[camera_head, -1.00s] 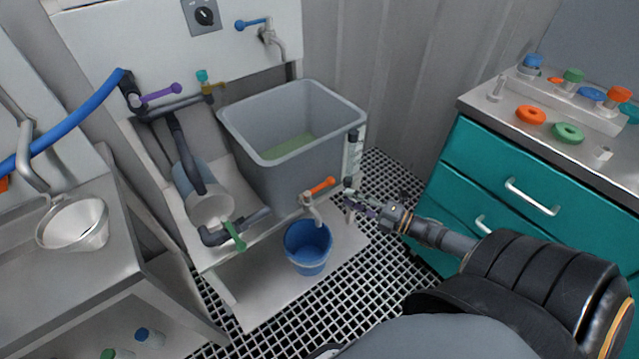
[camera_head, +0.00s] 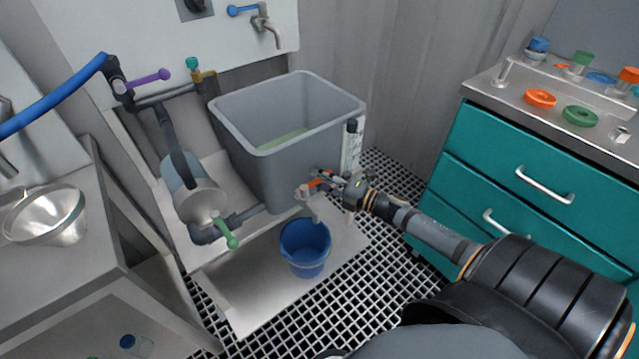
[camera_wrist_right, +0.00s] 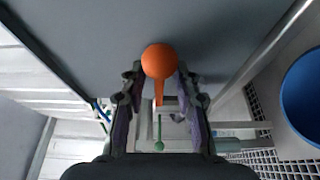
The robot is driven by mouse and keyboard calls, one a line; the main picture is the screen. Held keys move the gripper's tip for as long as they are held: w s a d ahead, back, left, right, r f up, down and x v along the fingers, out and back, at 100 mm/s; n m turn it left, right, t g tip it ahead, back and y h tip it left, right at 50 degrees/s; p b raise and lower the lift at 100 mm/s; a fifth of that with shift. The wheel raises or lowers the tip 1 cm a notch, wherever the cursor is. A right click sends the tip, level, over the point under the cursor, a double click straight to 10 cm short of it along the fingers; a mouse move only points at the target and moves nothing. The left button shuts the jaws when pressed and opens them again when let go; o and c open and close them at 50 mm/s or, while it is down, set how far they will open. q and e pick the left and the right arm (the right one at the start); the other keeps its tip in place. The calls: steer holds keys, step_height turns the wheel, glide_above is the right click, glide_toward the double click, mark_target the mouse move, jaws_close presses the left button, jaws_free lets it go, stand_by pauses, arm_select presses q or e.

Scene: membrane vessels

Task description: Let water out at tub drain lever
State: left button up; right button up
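The grey tub (camera_head: 288,140) holds some greenish water (camera_head: 283,141). Its drain tap has an orange lever (camera_head: 314,184) low at the tub's front corner, with a metal spout (camera_head: 317,207) above a blue bucket (camera_head: 305,247). My right gripper (camera_head: 326,180) is at the lever and partly covers it. In the right wrist view, the orange lever's round knob (camera_wrist_right: 159,61) lies between the two fingertips of my open right gripper (camera_wrist_right: 160,75). Small gaps seem to show beside the knob; contact is unclear. No water stream is visible. My left gripper is not in view.
A clear gauge tube (camera_head: 351,150) stands at the tub's corner, close to my right gripper. A green lever (camera_head: 226,233) sits on the pipe to the left. A teal drawer cabinet (camera_head: 520,170) stands at the right. A steel bowl (camera_head: 45,215) is at far left.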

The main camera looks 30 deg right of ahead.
jaws_close()
stand_by(0.5)
